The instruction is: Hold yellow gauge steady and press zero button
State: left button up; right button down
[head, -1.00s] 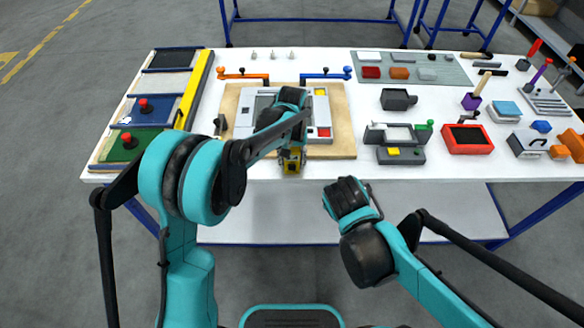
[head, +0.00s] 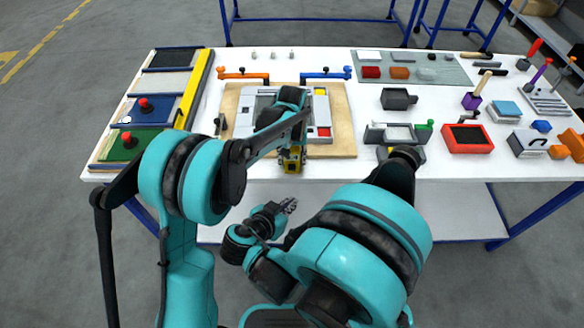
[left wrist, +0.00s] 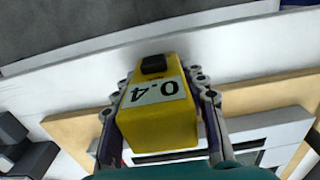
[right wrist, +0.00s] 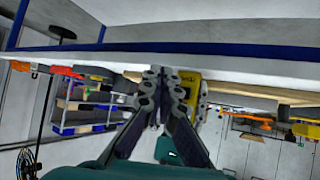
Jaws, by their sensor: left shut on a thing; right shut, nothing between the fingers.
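The yellow gauge (left wrist: 160,118) fills the middle of the left wrist view, with a white display reading 0.4 and a black button (left wrist: 154,64) on it. My left gripper (left wrist: 162,90) is shut on the gauge, one finger along each side. In the head view the gauge (head: 292,160) is at the front edge of the wooden board. My right gripper (head: 290,206) is shut and empty, in front of the table edge and below the gauge. In the right wrist view my shut right fingertips (right wrist: 163,78) partly cover the yellow gauge (right wrist: 189,88) behind them.
The wooden board (head: 345,120) carries a grey fixture (head: 262,102). A red tray (head: 467,140) and a grey device with a green knob (head: 400,152) stand to the right. The blue and green panels (head: 150,110) lie at the left. The table's front edge (head: 330,172) runs above my right gripper.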

jog(key=shift+w, duration=0.15)
jog(key=shift+w, duration=4.3)
jog(key=shift+w, duration=0.1)
jog(key=shift+w, duration=0.3)
jog(key=shift+w, duration=0.55)
jog(key=shift+s, duration=1)
